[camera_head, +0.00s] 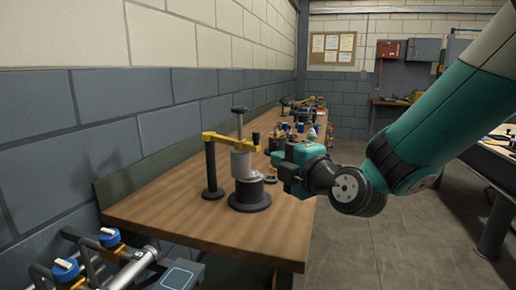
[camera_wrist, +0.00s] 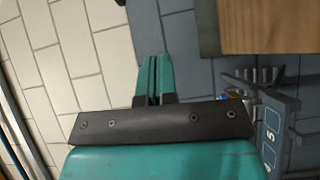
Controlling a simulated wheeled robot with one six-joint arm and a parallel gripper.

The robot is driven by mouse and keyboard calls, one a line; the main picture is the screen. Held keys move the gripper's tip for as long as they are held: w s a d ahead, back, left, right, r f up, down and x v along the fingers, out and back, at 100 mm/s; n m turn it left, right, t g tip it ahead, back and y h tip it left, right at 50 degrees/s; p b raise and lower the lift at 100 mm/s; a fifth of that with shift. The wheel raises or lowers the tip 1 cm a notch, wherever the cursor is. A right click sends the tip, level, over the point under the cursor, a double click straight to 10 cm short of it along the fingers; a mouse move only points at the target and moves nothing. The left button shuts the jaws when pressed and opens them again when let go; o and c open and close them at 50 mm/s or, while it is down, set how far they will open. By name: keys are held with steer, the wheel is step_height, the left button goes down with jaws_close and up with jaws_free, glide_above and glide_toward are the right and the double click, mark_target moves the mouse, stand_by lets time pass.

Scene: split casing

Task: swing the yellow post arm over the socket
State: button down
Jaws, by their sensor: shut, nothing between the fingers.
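The yellow post arm (camera_head: 230,140) reaches right from the top of a black upright post (camera_head: 211,170) on the wooden bench. A rod with a grey knob (camera_head: 239,110) passes through the arm, with a pale cylinder (camera_head: 241,163) below it. In this view the cylinder lies in line with the dark round socket (camera_head: 250,193) on its wide black base; I cannot tell if they touch. My gripper (camera_head: 283,172) is to the right of the socket, apart from the yellow arm. In the wrist view my gripper's teal fingers (camera_wrist: 153,75) are together and empty.
The wooden bench (camera_head: 175,220) has free room in front of the post. Small parts and tools (camera_head: 300,125) crowd its far end. A grey block wall (camera_head: 110,115) runs along the left. Blue-capped fittings (camera_head: 66,268) stand at the lower left.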

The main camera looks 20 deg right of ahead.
steer(key=w+p, duration=0.6)
steer(key=w, duration=0.7)
steer(key=shift+a, duration=0.2)
steer(key=shift+f, duration=0.1)
steer(key=shift+f, duration=0.1)
